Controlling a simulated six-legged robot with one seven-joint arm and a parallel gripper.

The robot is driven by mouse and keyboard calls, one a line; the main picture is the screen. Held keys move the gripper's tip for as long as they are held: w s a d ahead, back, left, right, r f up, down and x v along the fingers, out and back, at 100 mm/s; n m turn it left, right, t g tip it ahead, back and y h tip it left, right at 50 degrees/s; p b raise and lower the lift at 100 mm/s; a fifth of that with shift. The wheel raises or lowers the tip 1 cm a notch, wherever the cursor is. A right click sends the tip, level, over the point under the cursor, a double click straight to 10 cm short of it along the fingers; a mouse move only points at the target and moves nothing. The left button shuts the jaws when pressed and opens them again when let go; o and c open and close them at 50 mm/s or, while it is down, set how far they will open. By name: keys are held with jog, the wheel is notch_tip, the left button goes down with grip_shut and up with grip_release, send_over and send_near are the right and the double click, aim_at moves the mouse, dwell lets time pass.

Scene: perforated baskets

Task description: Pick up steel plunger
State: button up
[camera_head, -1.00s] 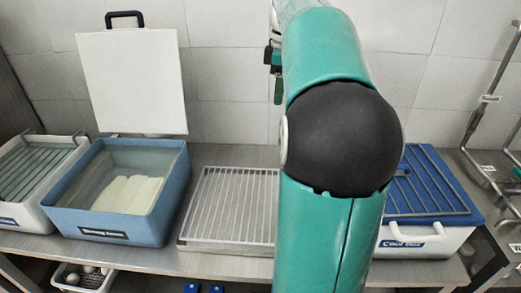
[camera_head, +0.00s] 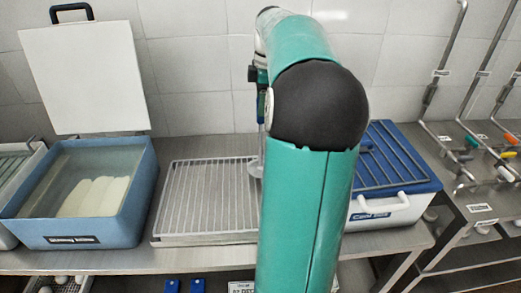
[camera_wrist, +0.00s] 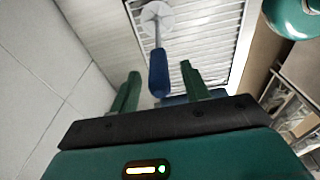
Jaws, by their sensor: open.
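The steel plunger has a blue handle (camera_wrist: 158,76), a thin metal shaft and a round pale disc at its end (camera_wrist: 156,15). In the head view its disc (camera_head: 256,168) stands at the right side of the wire rack (camera_head: 205,195), partly hidden behind my arm. In the wrist view my gripper (camera_wrist: 160,72) is open, with one green finger on each side of the blue handle. The fingers do not appear to touch it, and its depth relative to the fingertips is unclear. In the head view my arm hides most of the gripper.
A blue basin (camera_head: 140,205) with a raised white lid (camera_head: 85,78) stands left of the rack. A blue-lidded cool box (camera_head: 385,210) stands to the right, partly behind my arm. Metal stands with hooks (camera_head: 455,160) and coloured pieces are farther right.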

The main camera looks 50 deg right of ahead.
aim_at(259, 122)
jog(key=shift+w+a+f, duration=0.1)
jog(key=shift+w+f, duration=0.05)
jog(key=shift+f, duration=0.85)
jog(key=shift+w+a+f, duration=0.1)
jog(key=shift+f, duration=0.85)
grip_shut()
jog(key=shift+d, duration=0.1)
jog(key=shift+r, duration=0.15)
